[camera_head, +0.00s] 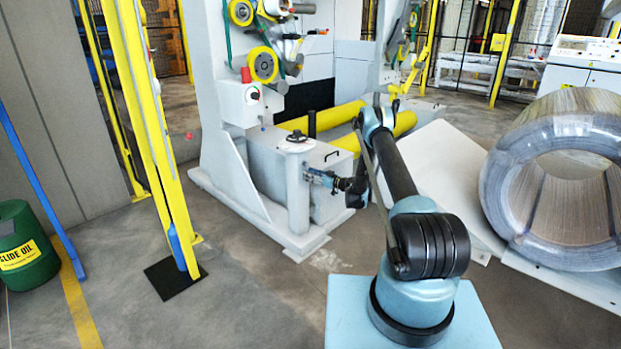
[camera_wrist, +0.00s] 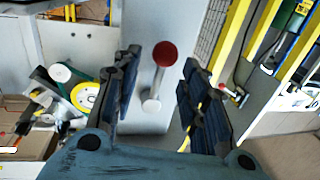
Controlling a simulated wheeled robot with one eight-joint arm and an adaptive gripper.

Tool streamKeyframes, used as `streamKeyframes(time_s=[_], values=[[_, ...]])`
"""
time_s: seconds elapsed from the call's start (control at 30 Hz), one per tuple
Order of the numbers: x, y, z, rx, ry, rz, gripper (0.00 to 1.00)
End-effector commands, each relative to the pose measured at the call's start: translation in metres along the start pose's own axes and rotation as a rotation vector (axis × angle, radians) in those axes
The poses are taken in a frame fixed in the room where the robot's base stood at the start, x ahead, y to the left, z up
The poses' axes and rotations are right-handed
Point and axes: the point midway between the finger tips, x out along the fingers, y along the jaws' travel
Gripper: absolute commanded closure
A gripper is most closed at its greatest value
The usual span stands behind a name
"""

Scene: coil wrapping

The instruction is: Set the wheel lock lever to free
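The lever in the wrist view has a red round knob (camera_wrist: 165,53) on a short pale shaft (camera_wrist: 155,84), and stands out from a grey upright post (camera_wrist: 148,20). My gripper (camera_wrist: 162,60) is open, with one dark ridged finger on each side of the lever. A gap shows between the knob and each finger, and I see no contact. In the head view my gripper (camera_head: 318,178) is at the side of the grey post (camera_head: 297,195), below its dark handwheel (camera_head: 297,137). The lever cannot be made out there. No lock marking is legible.
The grey machine (camera_head: 222,90) with yellow rollers stands behind the post. A large wrapped coil (camera_head: 508,180) sits at the right. A yellow fence post (camera_head: 150,120) and a green oil bin (camera_head: 25,250) are at the left.

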Motion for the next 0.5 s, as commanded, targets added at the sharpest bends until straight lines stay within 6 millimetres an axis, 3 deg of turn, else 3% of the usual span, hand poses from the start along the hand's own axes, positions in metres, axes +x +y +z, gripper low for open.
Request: streamKeyframes(time_s=[0.37, 0.5], values=[[0.0057, -0.0001, -0.0001, 0.000, 0.000, 0.000, 0.60], [0.0055, -0.0001, -0.0001, 0.000, 0.000, 0.000, 0.87]])
